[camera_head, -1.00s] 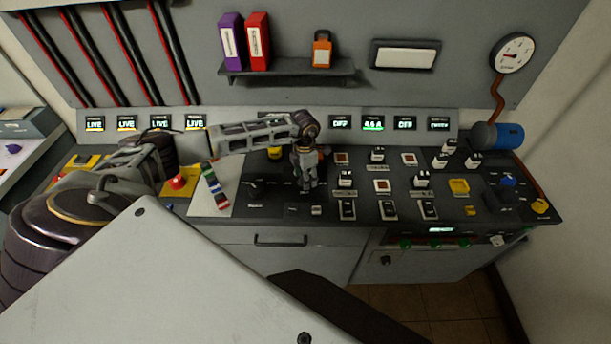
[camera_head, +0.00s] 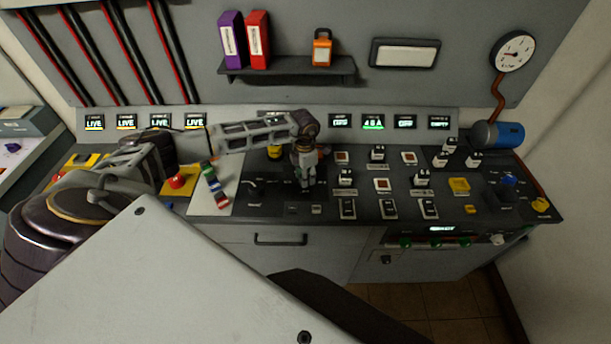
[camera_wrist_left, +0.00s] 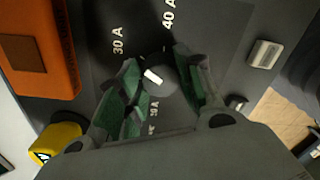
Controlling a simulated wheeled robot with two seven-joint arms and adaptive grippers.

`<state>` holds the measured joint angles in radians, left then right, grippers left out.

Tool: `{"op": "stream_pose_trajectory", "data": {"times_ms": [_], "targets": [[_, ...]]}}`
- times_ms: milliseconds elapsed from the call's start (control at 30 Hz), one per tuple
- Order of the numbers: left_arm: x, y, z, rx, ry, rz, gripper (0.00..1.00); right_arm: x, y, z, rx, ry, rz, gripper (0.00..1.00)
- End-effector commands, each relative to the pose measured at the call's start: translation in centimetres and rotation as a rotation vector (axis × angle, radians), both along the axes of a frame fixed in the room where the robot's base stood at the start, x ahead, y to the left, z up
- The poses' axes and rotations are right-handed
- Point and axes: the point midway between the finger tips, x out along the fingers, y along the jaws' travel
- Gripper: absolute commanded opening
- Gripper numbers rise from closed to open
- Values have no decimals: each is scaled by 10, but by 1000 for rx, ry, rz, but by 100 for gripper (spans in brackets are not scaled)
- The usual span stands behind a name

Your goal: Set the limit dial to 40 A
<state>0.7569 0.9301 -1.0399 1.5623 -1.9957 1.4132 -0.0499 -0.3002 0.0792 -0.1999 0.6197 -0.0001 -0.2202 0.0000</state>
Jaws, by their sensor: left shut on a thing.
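The limit dial (camera_wrist_left: 158,78) is a round grey knob with a white mark, in the left wrist view. The panel around it carries the labels 30 A (camera_wrist_left: 118,40) and 40 A (camera_wrist_left: 170,15); a lower label is partly hidden by a finger. The mark lies slanted, and I cannot tell for sure which label it points to. My left gripper (camera_wrist_left: 158,84) has its green-padded fingers on both sides of the dial and is shut on it. In the head view the left gripper (camera_head: 306,184) points down at the panel and hides the dial. My right gripper is not in view.
An orange block (camera_wrist_left: 38,50) and a yellow knob (camera_wrist_left: 55,142) are close to the left gripper. Several switches, including a black rocker (camera_head: 388,208), stand to the right on the console. A shelf (camera_head: 285,70) with binders hangs behind. A red button (camera_head: 177,181) is near my left arm.

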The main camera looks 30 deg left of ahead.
Motion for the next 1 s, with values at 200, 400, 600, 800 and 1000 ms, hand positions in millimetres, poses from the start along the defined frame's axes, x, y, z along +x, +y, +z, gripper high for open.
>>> {"op": "stream_pose_trajectory", "data": {"times_ms": [200,400,600,800,1000], "targets": [[1,0,-1,2,-1,-73,12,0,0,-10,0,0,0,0],[1,1,-2,2,-3,-189,12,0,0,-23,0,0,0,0],[1,0,-3,1,-3,-340,12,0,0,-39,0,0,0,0],[0,0,-2,2,-4,-500,12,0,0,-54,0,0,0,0],[0,-1,-2,2,-4,-665,12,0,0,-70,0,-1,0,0]]}}
